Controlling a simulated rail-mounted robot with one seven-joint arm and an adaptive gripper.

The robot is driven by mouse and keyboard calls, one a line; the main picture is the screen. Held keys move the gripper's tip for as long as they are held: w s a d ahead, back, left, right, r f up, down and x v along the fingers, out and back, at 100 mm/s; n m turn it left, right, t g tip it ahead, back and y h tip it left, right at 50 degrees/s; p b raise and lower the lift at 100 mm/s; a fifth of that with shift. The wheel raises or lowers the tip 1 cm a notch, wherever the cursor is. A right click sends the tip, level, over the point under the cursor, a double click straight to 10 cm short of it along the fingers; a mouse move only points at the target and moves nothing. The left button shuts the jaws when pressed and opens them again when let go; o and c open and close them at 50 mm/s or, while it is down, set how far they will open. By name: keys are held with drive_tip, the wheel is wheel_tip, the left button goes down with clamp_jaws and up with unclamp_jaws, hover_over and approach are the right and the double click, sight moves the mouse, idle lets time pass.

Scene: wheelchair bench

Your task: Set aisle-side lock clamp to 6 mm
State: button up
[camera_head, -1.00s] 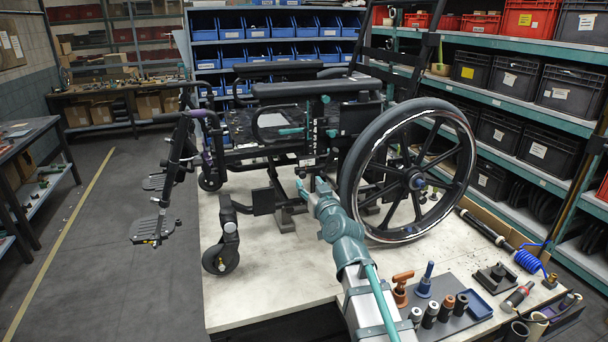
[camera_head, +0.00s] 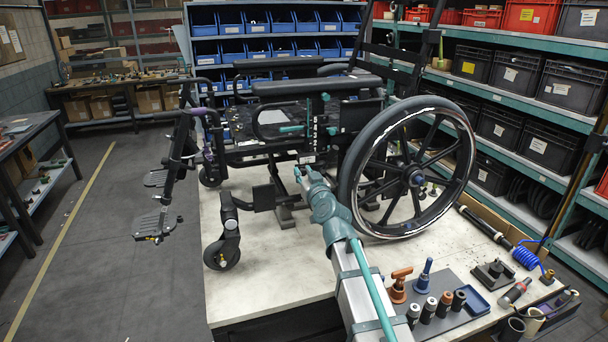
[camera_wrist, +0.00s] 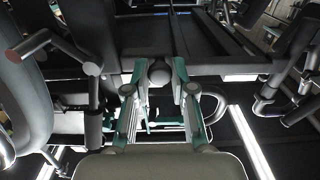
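The wheelchair stands on the bench with its large near wheel (camera_head: 408,166) facing me. A numbered scale (camera_head: 314,136) is on its side frame; its digits are small. My gripper (camera_head: 305,172) is at the frame just below the scale, left of the wheel. In the wrist view my gripper (camera_wrist: 159,70) has its two fingers apart. A dark round knob (camera_wrist: 160,73) sits between the fingertips, with a small gap visible on each side; contact cannot be seen. I cannot tell for sure whether this knob belongs to the lock clamp. The clamp's setting is not readable.
The near wheel is close to the right of my arm. A front caster (camera_head: 222,250) and footrest (camera_head: 153,224) are to the left. A tray with orange and blue-handled tools (camera_head: 399,287) lies at the bench's front right. Wheelchair bars (camera_wrist: 62,47) crowd the wrist view.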

clamp_jaws()
drive_tip(key=shift+w+d+f+b, duration=0.1)
drive_tip(key=shift+d+f+b, duration=0.1)
drive_tip(key=shift+b, duration=0.75)
drive_tip(key=shift+d+r+b, duration=0.2)
drive_tip(key=shift+b, duration=0.1)
drive_tip(key=o, duration=0.7)
unclamp_jaws()
drive_tip(key=shift+o, duration=0.2)
drive_tip(key=v, duration=1.2)
